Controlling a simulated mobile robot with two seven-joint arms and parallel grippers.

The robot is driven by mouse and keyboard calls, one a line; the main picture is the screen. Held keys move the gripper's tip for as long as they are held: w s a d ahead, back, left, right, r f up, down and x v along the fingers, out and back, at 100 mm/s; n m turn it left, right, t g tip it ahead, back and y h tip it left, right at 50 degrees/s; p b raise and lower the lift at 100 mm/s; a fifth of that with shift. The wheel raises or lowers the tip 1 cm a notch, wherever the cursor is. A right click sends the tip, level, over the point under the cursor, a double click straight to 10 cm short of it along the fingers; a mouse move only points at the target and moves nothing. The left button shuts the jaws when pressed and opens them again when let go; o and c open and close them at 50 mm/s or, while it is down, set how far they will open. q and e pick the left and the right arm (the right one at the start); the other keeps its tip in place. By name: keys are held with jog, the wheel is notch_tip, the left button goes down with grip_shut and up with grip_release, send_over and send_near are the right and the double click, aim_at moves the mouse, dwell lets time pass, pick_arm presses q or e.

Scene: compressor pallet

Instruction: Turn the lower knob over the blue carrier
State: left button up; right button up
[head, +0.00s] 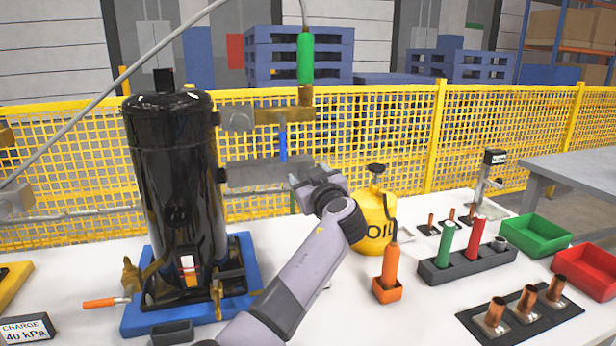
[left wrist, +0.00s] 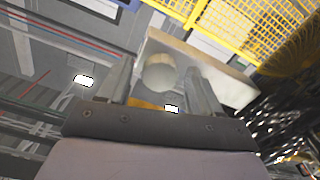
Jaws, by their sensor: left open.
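The tall black compressor (head: 178,180) stands on the blue carrier (head: 140,318). Right of it, a brass fitting (head: 285,115) with a grey round end (head: 238,118) hangs over the carrier's right side, and a grey plate (head: 255,175) sits lower. My left gripper (head: 300,182) is right of this plate, above the table. In the left wrist view a pale round knob (left wrist: 158,75) on a pale plate (left wrist: 225,85) shows between the open fingers of my left gripper (left wrist: 165,85). I cannot tell if the fingers touch it. The knob is not clear in the head view.
A yellow OIL can (head: 376,215) stands right behind my left arm. An orange bottle (head: 390,262), a dark rack (head: 465,262) and green (head: 535,236) and red (head: 590,272) bins are farther right. A grey hose (head: 110,85) crosses the upper left.

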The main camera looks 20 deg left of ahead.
pick_arm(q)
jog(key=c, duration=1.1)
jog(key=shift+o, duration=0.2)
